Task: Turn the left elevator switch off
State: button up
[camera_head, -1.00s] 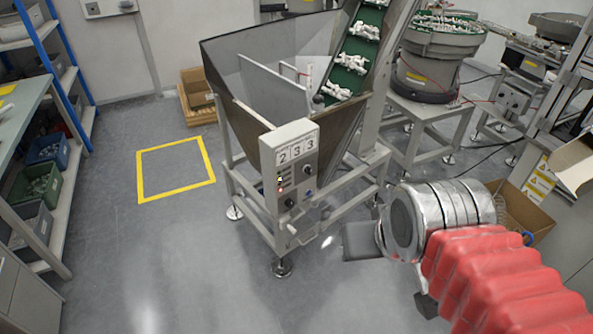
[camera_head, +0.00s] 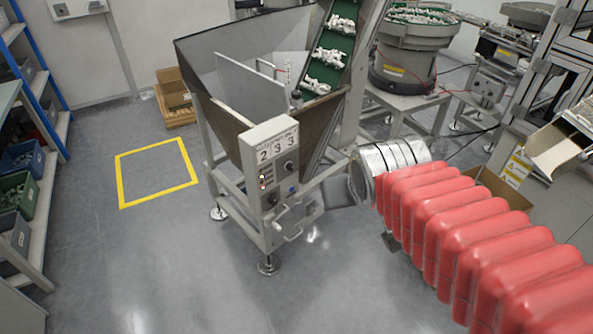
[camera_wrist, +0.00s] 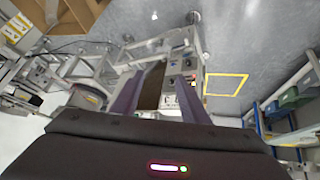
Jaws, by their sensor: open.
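The grey control box (camera_head: 272,165) marked 2 3 3 is on the front of the hopper elevator. Its face has small lights and dark knobs; one knob (camera_head: 272,199) is low on the left. The switch position is too small to read. In the wrist view the box (camera_wrist: 182,68) appears beyond my fingers, near the right finger. My gripper (camera_wrist: 157,82) is open and empty, with its two fingers apart. In the head view my red-sleeved arm reaches in from the right, and the gripper, mostly hidden, is right of the box, with a visible gap.
The steel hopper (camera_head: 215,80) and green conveyor (camera_head: 328,60) rise behind the box. A bowl feeder (camera_head: 405,60) stands behind right. Shelves (camera_head: 50,165) are at the left. Floor in front and around the yellow marked square (camera_head: 158,172) is clear.

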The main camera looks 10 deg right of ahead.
jog(key=w+d+f+n+t, duration=0.1)
jog(key=w+d+f+t, duration=0.15)
jog(key=w, duration=0.75)
jog(key=w+d+f+n+t, duration=0.1)
jog(key=w+d, duration=0.3)
jog(key=w, duration=0.7)
jog(key=w+f+n+t+y, duration=0.2)
jog(key=w+f+t+y, duration=0.1)
jog(key=w+f, duration=0.55)
jog(key=n+t+y, duration=0.2)
jog(key=y, duration=0.6)
send_near(290, 167)
jog(key=v, duration=0.6)
jog(key=shift+d+r, duration=0.25)
jog(key=shift+r, duration=0.05)
jog(key=shift+w+g, duration=0.2)
jog(key=shift+g, duration=0.05)
jog(key=x, duration=1.3)
jog(key=shift+w+a, duration=0.1)
jog(key=shift+w, duration=0.2)
